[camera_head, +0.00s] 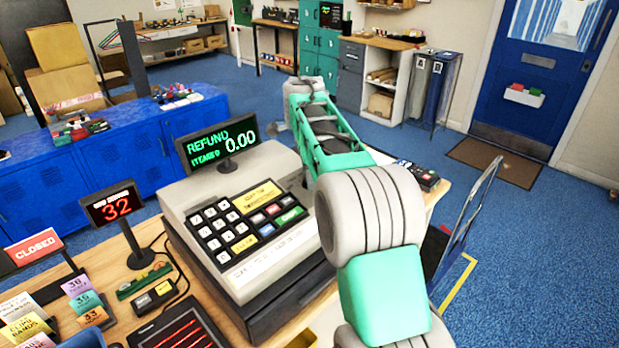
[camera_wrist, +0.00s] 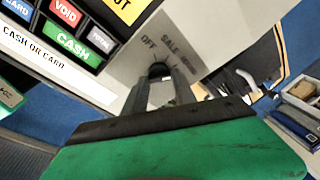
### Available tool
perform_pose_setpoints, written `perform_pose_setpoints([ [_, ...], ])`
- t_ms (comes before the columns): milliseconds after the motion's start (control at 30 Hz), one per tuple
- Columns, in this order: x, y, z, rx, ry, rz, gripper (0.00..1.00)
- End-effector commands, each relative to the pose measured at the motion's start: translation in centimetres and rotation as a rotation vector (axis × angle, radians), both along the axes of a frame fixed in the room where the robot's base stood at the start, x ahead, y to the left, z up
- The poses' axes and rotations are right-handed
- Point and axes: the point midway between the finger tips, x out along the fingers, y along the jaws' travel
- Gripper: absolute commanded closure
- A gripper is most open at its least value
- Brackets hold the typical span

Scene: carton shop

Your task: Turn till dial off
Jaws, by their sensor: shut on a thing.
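The till (camera_head: 240,215) stands on the wooden counter, and its green screen (camera_head: 217,145) reads REFUND, ITEMS 0, 0.00. In the wrist view, the till's dial (camera_wrist: 160,69) is a small dark knob on the grey panel, with the words OFF, SALE and a blurred third label around it. My gripper (camera_wrist: 163,82) is shut on the dial, one finger on each side. The fingers hide much of the dial, so I cannot tell its pointer's direction. In the head view, my arm covers the till's right side and my gripper cannot be made out.
Till keys (camera_wrist: 72,44) lie left of the fingers in the wrist view. A red number display (camera_head: 118,205) and a CLOSED sign (camera_head: 34,246) stand left of the till. A hand truck (camera_head: 470,215) stands to the right. Blue floor (camera_head: 540,235) is open beyond it.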

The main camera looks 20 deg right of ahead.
Motion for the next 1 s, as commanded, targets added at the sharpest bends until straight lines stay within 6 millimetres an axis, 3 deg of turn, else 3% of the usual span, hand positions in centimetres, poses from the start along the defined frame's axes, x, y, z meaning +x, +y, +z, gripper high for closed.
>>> perform_pose_setpoints([
  [1000,-0.11,-0.09,-0.06,-0.192,-0.079,0.942,1.0],
])
